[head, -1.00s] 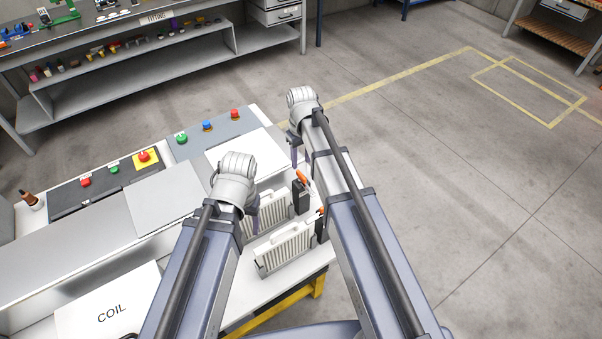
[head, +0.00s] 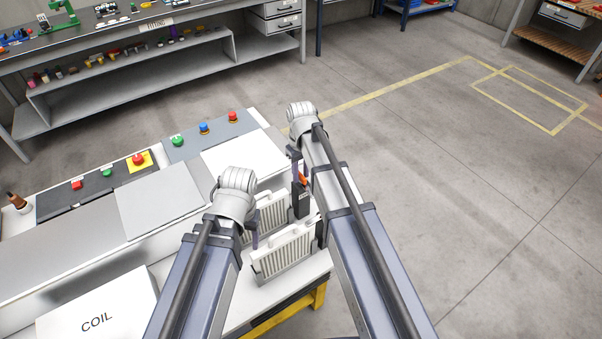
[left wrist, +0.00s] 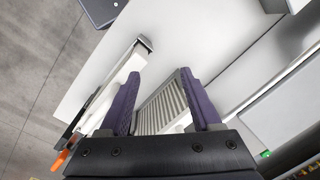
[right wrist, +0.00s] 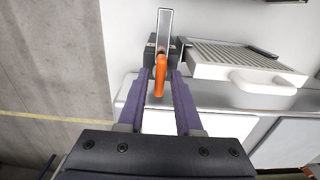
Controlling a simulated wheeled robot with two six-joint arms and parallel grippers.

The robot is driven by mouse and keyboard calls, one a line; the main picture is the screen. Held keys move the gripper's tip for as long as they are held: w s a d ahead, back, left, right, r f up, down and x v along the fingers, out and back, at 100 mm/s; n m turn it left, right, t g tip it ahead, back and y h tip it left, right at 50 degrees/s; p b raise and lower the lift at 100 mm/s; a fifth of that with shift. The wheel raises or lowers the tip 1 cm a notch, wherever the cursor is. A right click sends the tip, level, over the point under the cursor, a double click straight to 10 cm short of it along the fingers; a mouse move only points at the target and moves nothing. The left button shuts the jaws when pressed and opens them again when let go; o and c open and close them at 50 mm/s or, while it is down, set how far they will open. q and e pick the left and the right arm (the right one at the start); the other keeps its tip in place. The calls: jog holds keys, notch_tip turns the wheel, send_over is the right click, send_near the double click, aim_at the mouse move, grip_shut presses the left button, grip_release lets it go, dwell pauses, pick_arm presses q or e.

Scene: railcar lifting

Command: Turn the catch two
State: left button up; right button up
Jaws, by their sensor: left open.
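Two white ribbed units with handles stand on the white bench: a far one (head: 268,212) and a near one (head: 284,258). A dark catch block (head: 300,203) with an orange lever (head: 303,180) is at the far unit's right end. My right gripper (head: 298,172) is at this lever. In the right wrist view the orange lever (right wrist: 160,75) lies between its purple fingers, with slim gaps on both sides. My left gripper (head: 252,232) is open and empty above the units; its wrist view shows a ribbed unit (left wrist: 163,105) beyond the fingers. The near unit's catch is mostly hidden by my right arm.
A panel with coloured buttons (head: 205,143) and flat plates (head: 158,199) lie on the bench to the left. A COIL plate (head: 97,318) is at the lower left. Open floor (head: 450,220) lies to the right. A shelf bench (head: 130,90) stands behind.

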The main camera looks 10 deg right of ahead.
grip_shut()
dwell(1.1)
